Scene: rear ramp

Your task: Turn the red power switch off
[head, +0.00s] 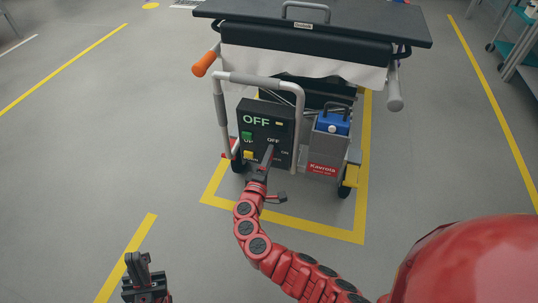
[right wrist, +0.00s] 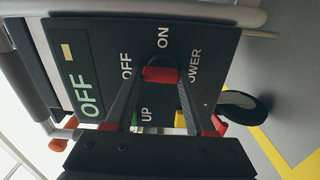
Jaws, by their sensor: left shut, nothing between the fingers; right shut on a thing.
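The black control panel (head: 267,115) is on the rear of the wheeled cart, with a large green OFF readout and smaller OFF and ON labels. It fills the middle of the right wrist view (right wrist: 195,40), turned sideways. The red power switch (right wrist: 160,74) sits between my right fingertips, close to the OFF and ON labels; its exact setting is hard to tell. My right gripper (head: 268,156) is shut on it and hides it in the head view. My left gripper (head: 138,262) is shut and empty, low at the left, well away from the cart.
A green button (head: 247,135) and a yellow button (head: 249,155) are on the panel's left. A grey tube frame (head: 262,80) stands around the panel. A blue-topped box (head: 332,123) is to its right. Yellow floor lines (head: 290,222) border the cart. Floor at the left is clear.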

